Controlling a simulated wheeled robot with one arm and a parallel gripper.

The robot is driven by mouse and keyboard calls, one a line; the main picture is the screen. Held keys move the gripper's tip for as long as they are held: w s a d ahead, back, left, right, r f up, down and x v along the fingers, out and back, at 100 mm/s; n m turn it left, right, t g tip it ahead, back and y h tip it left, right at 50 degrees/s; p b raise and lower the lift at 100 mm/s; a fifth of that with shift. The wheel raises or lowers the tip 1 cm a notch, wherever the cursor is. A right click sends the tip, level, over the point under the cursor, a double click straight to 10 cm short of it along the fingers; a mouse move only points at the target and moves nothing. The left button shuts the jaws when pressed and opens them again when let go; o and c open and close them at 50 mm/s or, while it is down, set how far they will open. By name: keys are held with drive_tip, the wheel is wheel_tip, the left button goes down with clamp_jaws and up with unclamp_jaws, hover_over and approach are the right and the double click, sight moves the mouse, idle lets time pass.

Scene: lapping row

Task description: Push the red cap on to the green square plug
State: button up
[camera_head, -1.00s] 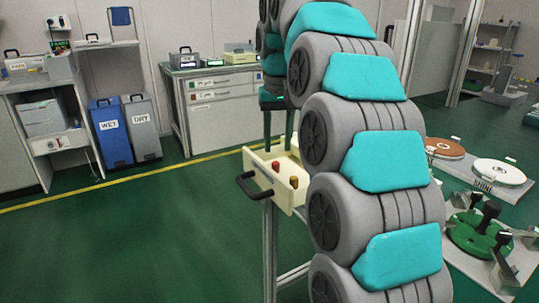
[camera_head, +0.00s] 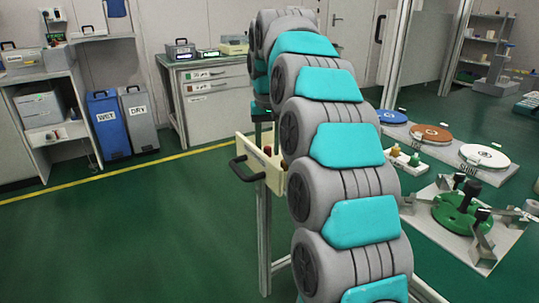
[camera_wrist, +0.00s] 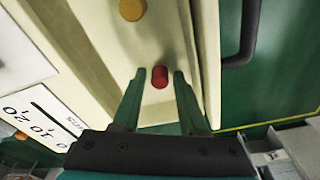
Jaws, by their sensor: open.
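The red cap (camera_wrist: 159,77) stands on a cream drawer-like tray, a little beyond and between the fingertips in the wrist view. It also shows in the head view (camera_head: 267,150), close under my gripper. My gripper (camera_wrist: 154,76) is open, with one green finger on each side of the cap in the picture. I cannot tell whether the fingers reach down around it. In the head view a small green piece (camera_head: 415,160) sits on a low pale block to the right of my arm; whether it is the green square plug I cannot tell.
An orange-yellow cap (camera_wrist: 132,10) stands on the same tray. The tray's dark handle (camera_wrist: 240,40) is to the right in the wrist view. My arm hides part of the tray in the head view. Lapping discs and a green fixture (camera_head: 460,212) stand at the right.

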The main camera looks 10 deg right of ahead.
clamp_jaws()
drive_tip(key=shift+r, duration=0.2)
idle(0.5)
